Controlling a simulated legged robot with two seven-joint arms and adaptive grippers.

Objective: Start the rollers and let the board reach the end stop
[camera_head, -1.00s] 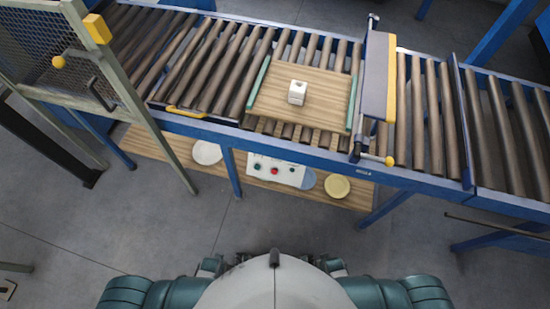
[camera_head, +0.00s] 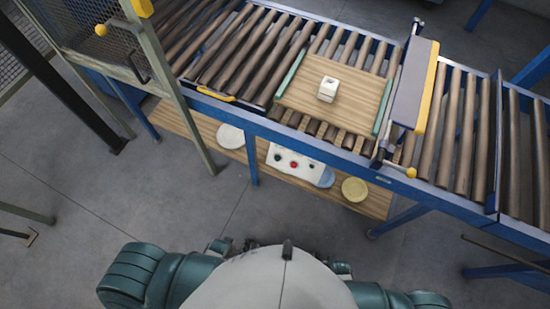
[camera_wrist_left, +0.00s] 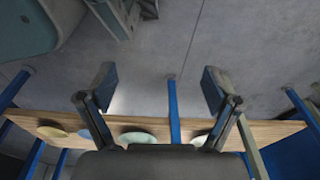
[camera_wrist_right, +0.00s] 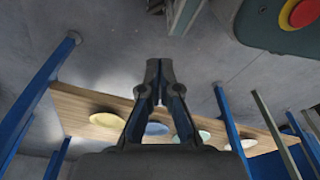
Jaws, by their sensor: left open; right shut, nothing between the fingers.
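The wooden board (camera_head: 352,98) with green bars at both ends lies on the brown rollers (camera_head: 232,55). A small white block (camera_head: 328,89) stands on it. A grey and yellow gate (camera_head: 416,85) crosses the rollers just right of the board, apart from it. A blue upright plate (camera_head: 496,145) stands farther right; I cannot tell which is the end stop. My left gripper (camera_wrist_left: 158,80) is open and empty. My right gripper (camera_wrist_right: 160,70) is shut and empty. Neither shows in the head view.
The wooden shelf (camera_head: 190,128) under the conveyor holds a white plate (camera_head: 230,136) and a yellow plate (camera_head: 355,189). Blue legs (camera_head: 252,155) and a mesh guard frame (camera_head: 178,90) stand at the front. The floor before me is clear.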

